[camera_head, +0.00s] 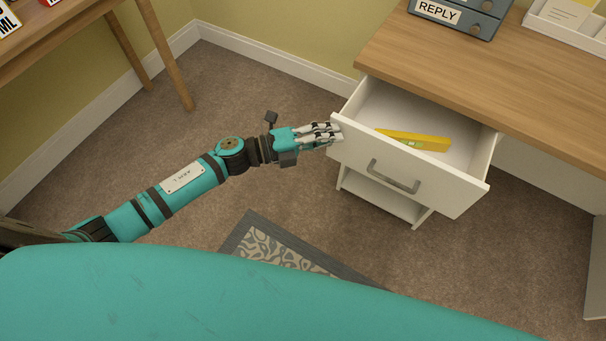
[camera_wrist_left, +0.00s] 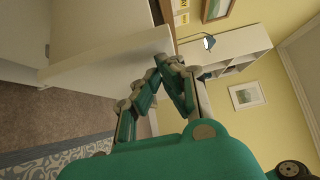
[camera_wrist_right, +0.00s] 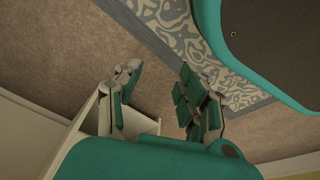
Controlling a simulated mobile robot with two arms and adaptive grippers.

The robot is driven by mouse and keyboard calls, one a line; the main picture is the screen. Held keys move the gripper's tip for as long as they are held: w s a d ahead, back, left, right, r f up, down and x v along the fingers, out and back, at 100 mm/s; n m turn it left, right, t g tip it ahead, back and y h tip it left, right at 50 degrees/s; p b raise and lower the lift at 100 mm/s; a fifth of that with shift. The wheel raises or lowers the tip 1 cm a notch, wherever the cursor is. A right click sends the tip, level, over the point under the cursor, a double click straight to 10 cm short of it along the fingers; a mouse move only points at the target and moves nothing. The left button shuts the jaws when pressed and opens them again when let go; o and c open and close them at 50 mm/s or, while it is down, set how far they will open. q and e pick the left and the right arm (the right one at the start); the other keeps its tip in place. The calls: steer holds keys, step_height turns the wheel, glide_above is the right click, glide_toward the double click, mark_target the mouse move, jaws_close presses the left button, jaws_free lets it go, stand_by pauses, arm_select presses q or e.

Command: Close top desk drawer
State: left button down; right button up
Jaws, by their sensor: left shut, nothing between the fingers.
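The top desk drawer (camera_head: 420,172) is pulled well out from the wooden-topped desk. Its white front carries a grey bar handle (camera_head: 393,177). A yellow level (camera_head: 413,140) lies inside. My left gripper (camera_head: 338,131) is shut and empty, with its fingertips at the left end of the drawer front; whether they touch it I cannot tell. In the left wrist view the closed fingertips (camera_wrist_left: 167,62) are beside the white drawer front (camera_wrist_left: 105,65). My right gripper (camera_wrist_right: 160,85) shows only in its own wrist view, with fingers spread and nothing between them, above the carpet.
The desk top (camera_head: 470,65) holds a grey box labelled REPLY (camera_head: 455,15) and a white tray (camera_head: 570,25). An open shelf sits under the drawer. A patterned rug (camera_head: 270,250) lies on the carpet in front. Another wooden table (camera_head: 60,35) stands at the upper left.

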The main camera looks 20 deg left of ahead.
mark_target(350, 99)
arm_select(q)
steer(key=w, duration=0.2)
steer(key=w+d+b, duration=0.1)
steer(key=w, duration=0.1)
steer(key=w+d+b, duration=0.1)
steer(key=w, duration=0.1)
steer(key=shift+w+f, duration=0.2)
steer(key=shift+w, duration=0.1)
steer(key=w, duration=0.2)
steer(key=w+d+b, duration=0.1)
steer(key=w, duration=0.1)
steer(key=w+b, duration=0.1)
steer(key=w, duration=0.1)
steer(key=shift+d+r, duration=0.1)
steer(key=shift+d, duration=0.2)
steer(key=shift+w, duration=0.25)
arm_select(e)
steer(key=w+r+t, duration=0.1)
steer(key=w+r, duration=0.3)
steer(key=r, duration=1.2)
steer(key=shift+a, duration=0.2)
steer(key=shift+w, duration=0.1)
